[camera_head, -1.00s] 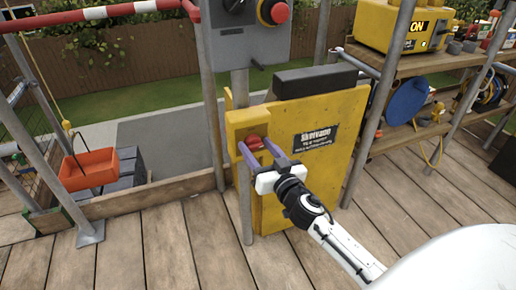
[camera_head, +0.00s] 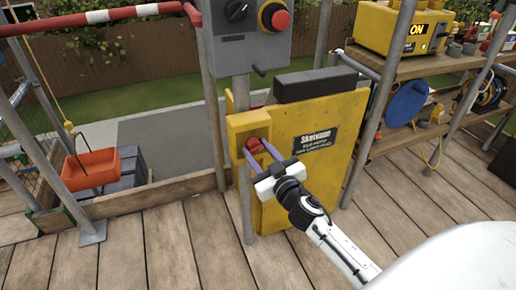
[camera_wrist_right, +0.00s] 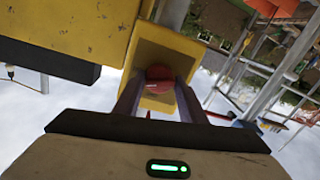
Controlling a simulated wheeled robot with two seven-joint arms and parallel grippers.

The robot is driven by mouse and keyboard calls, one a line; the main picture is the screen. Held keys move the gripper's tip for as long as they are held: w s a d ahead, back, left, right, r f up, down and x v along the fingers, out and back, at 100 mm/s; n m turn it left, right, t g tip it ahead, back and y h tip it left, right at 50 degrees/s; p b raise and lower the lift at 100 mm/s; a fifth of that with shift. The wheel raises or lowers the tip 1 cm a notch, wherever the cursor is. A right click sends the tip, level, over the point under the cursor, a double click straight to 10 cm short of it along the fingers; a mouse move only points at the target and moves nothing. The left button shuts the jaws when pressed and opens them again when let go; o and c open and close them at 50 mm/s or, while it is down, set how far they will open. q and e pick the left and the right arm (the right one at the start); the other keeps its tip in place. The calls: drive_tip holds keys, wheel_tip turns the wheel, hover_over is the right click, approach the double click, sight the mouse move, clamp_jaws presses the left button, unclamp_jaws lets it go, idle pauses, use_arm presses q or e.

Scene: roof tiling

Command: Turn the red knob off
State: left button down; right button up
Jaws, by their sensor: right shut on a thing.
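The red knob (camera_head: 254,145) sits in the recess of a yellow housing at the upper left of a yellow panel (camera_head: 335,180). My right gripper (camera_head: 263,152) reaches it from the front, with one purple finger on each side of the knob. It is shut on the knob. In the right wrist view the red knob (camera_wrist_right: 160,73) lies between the two fingertips, inside the yellow housing (camera_wrist_right: 160,45). The fingers hide the knob's sides, and its turn position cannot be told. My left gripper is in no view.
A grey control box (camera_head: 245,30) with a red button (camera_head: 281,18) stands above the panel. Metal poles (camera_head: 375,100) and a shelf with a yellow device (camera_head: 400,30) reading ON are at the right. An orange bucket (camera_head: 90,168) hangs at the left. The wooden floor in front is clear.

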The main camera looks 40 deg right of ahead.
drive_tip(key=shift+d+r+n+p, duration=0.15)
drive_tip(key=shift+n+p, duration=0.2)
drive_tip(key=shift+n, duration=0.55)
drive_tip(key=n+p, duration=0.1)
drive_tip(key=n, duration=0.2)
drive_tip(key=shift+g, duration=0.3)
drive_tip(key=n, duration=0.3)
drive_tip(key=shift+n+h+p, duration=0.4)
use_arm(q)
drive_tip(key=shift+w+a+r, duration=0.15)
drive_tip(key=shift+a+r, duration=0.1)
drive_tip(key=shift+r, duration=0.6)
use_arm(e)
drive_tip(key=n, duration=0.4)
drive_tip(key=shift+h, duration=0.3)
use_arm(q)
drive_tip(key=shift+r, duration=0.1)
use_arm(e)
drive_tip(key=o, duration=1)
drive_tip(key=shift+r, duration=0.1)
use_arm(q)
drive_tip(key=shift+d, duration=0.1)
use_arm(e)
drive_tip(key=v, duration=1)
drive_tip(key=shift+s, duration=0.15)
